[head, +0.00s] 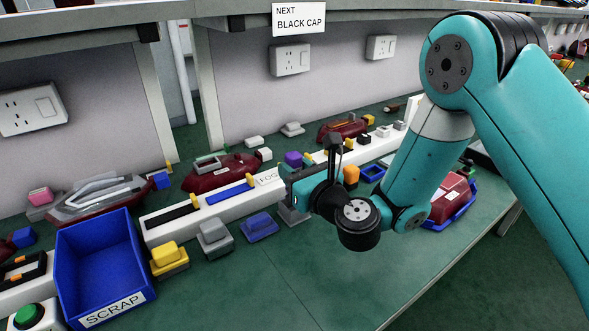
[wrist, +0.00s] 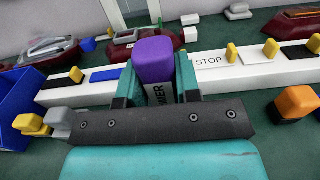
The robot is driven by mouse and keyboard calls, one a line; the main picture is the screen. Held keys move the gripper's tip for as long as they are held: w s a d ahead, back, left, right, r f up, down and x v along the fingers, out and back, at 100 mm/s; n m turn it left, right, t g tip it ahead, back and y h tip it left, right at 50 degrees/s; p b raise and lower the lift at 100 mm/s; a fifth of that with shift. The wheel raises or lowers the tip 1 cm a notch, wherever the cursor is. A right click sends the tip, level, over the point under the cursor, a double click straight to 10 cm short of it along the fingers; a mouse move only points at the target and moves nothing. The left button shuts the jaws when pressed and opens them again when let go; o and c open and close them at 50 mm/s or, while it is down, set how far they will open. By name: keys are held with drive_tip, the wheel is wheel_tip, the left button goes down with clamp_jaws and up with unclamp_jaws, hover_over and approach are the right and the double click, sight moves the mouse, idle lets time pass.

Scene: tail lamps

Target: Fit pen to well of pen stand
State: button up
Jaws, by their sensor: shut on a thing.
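A white rail (head: 155,232) with coloured strips and yellow pegs runs across the bench. A blue SCRAP bin (head: 98,262) stands left. Yellow (head: 169,259), grey (head: 214,238) and blue (head: 260,227) blocks line the rail's front. Red lamps stand behind.

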drive_tip(key=shift+f+b, duration=1.5)
drive_tip(key=shift+f, duration=0.05)
drive_tip(key=shift+f, duration=0.1)
idle(0.3)
drive_tip(key=shift+f+b, duration=0.9)
drive_tip(key=shift+b, duration=0.05)
drive_tip(key=o, duration=1)
